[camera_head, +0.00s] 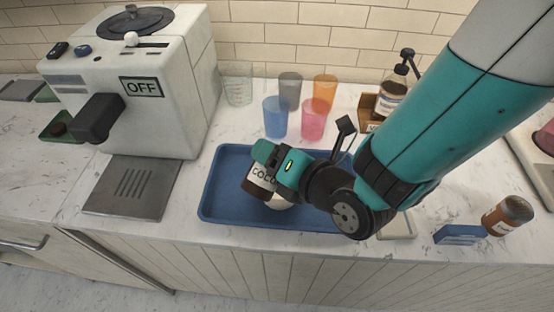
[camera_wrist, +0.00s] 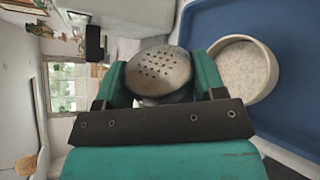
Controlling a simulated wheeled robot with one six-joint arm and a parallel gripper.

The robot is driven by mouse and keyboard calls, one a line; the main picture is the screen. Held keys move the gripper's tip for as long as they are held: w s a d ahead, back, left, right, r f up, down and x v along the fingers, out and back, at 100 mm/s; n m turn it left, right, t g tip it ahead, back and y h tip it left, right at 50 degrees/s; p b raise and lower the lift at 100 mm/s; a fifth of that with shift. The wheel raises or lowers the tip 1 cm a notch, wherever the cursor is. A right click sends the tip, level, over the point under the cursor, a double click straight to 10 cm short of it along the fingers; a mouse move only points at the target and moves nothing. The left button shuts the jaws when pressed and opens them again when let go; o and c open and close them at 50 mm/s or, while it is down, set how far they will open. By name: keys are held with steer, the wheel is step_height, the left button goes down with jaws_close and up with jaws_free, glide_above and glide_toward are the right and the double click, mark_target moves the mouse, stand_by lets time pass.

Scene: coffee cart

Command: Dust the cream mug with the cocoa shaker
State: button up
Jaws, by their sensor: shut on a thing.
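The cocoa shaker (camera_head: 259,179) has a brown body and a pale label reading "COCO". My gripper (camera_head: 275,163) is shut on it and holds it over the blue tray (camera_head: 213,187). In the wrist view, the shaker's round metal lid with holes (camera_wrist: 158,70) sits between my fingers. The cream mug (camera_wrist: 268,64) stands on the tray with a pale, frothy surface inside, close beside the shaker. In the head view, only a bit of the mug (camera_head: 280,203) shows beneath my gripper. I see no powder falling.
A coffee machine (camera_head: 150,75) marked OFF stands left of the tray. Several coloured cups, including a pink one (camera_head: 314,122), stand behind it. A pump bottle (camera_head: 393,95) is at the back right. A brown jar (camera_head: 508,215) and a blue block (camera_head: 460,234) are at the right front.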

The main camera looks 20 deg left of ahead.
step_height(320, 180, down, 2)
steer(key=shift+m+g+b, duration=0.6)
steer(key=shift+m+b, duration=0.1)
steer(key=shift+b, duration=0.25)
steer(key=f+b, duration=0.1)
steer(key=b, duration=0.2)
steer(key=shift+f+m+b, duration=0.3)
steer(key=shift+m+b, duration=0.1)
steer(key=shift+s+d+f+b, duration=0.1)
steer(key=shift+b, duration=0.8)
steer(key=shift+r+p, duration=0.5)
steer(key=shift+r, duration=0.7)
step_height(320, 180, down, 3)
steer(key=b, duration=0.3)
steer(key=shift+r, duration=0.35)
